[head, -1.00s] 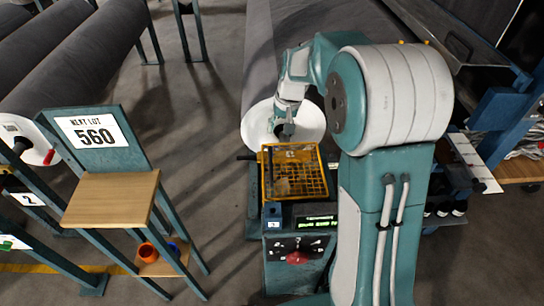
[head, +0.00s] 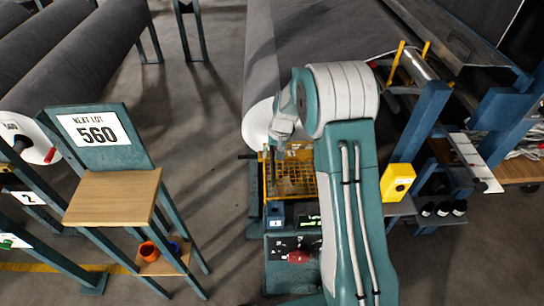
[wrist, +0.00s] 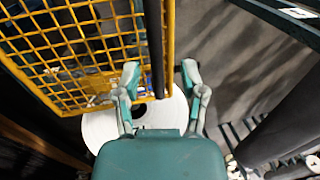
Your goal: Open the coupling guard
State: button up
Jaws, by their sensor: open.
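The coupling guard (head: 298,186), a yellow mesh cover, sits on top of the teal machine box in the head view, its right part hidden by my arm. In the wrist view its mesh (wrist: 65,50) fills the upper left. A yellow edge bar and a dark bar beside it run down between my fingers. My gripper (wrist: 160,74) is open, one finger on each side of these bars. I cannot tell whether either finger touches them. In the head view my gripper (head: 275,155) is at the guard's upper left corner, partly blurred against it.
A white roll end (head: 257,125) is just behind the guard. A control panel with a red knob (head: 298,257) is on the box front. A wooden-topped stand (head: 112,197) is at left, with open floor between. A yellow box (head: 397,181) hangs on the rack at right.

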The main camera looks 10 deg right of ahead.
jog(key=shift+d+f, duration=0.1)
jog(key=shift+f, duration=0.75)
grip_shut()
